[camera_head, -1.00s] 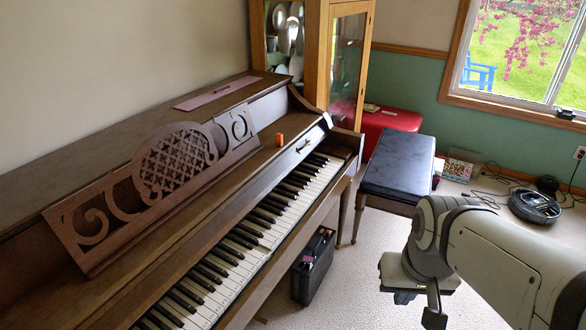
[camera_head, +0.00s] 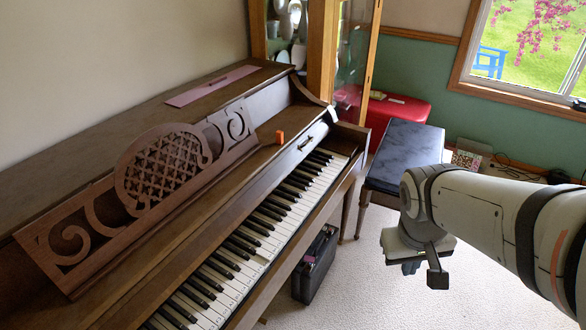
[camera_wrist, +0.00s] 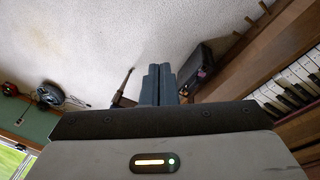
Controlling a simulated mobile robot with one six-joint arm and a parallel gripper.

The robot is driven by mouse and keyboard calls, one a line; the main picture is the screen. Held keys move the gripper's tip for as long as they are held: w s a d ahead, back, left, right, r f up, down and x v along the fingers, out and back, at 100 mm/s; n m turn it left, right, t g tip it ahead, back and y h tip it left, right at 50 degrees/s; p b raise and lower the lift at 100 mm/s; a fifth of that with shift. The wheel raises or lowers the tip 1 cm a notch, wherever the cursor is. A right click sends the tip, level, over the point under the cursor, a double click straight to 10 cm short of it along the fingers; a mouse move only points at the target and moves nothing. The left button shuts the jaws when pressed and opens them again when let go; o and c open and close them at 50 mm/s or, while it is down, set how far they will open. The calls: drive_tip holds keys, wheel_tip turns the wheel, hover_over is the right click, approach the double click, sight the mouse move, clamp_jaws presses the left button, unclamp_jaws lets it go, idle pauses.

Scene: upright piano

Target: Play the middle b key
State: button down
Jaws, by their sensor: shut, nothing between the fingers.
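The upright piano (camera_head: 120,200) stands at the left in the head view with its lid open over the keyboard. The row of black and white keys (camera_head: 262,238) runs diagonally from bottom left to upper right. Small marks show on some white keys, but I cannot tell which one is the middle b. My gripper (camera_head: 411,267) hangs to the right of the piano, over the floor and clear of the keys. In the wrist view, my gripper's fingers (camera_wrist: 159,84) are together and empty. The keyboard (camera_wrist: 290,92) shows at the right edge there.
A dark bench (camera_head: 405,155) stands beyond the keyboard's far end. A black case (camera_head: 315,265) sits on the floor under the keyboard. An orange block (camera_head: 280,137) is on the piano. Pale carpet lies open between.

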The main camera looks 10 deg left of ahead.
drive_tip(key=w+a+n+h+p, duration=0.35)
drive_tip(key=w+a+n, duration=0.2)
drive_tip(key=w, duration=0.35)
drive_tip(key=n+t+y+p, duration=0.3)
drive_tip(key=n+t+p, duration=0.45)
drive_tip(key=n, duration=0.85)
hover_over(267, 250)
wheel_tip(267, 250, down, 9)
drive_tip(key=shift+h, duration=0.25)
wheel_tip(267, 250, down, 8)
drive_tip(key=b, duration=0.5)
drive_tip(key=shift+r, duration=0.15)
drive_tip(key=shift+f+b, duration=0.55)
drive_tip(key=shift+b, duration=0.15)
drive_tip(key=shift+f, duration=0.1)
